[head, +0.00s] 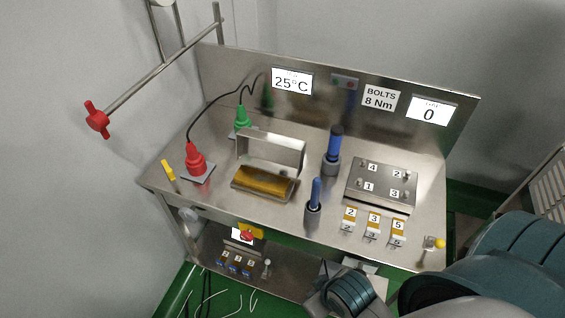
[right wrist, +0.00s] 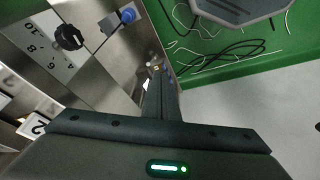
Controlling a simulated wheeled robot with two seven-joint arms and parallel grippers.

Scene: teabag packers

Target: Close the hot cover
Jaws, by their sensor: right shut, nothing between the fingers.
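The hot cover (head: 272,150) is a grey metal lid in the head view. It stands raised, open, behind a golden-brown block (head: 263,183) on the steel bench. My right gripper (right wrist: 157,82) shows in the right wrist view, with its dark fingers shut and nothing between them. It is low near the bench's front and lower panel, apart from the cover. In the head view my right arm comes in from the lower right, and its fingers cannot be made out. My left gripper is not in view.
A red connector (head: 196,162) and a green connector (head: 241,120) with black cables stand left of the cover. Blue-handled tools (head: 333,145) stand to its right, beside a numbered metal plate (head: 381,184). A red-ended bar (head: 97,119) juts out at upper left.

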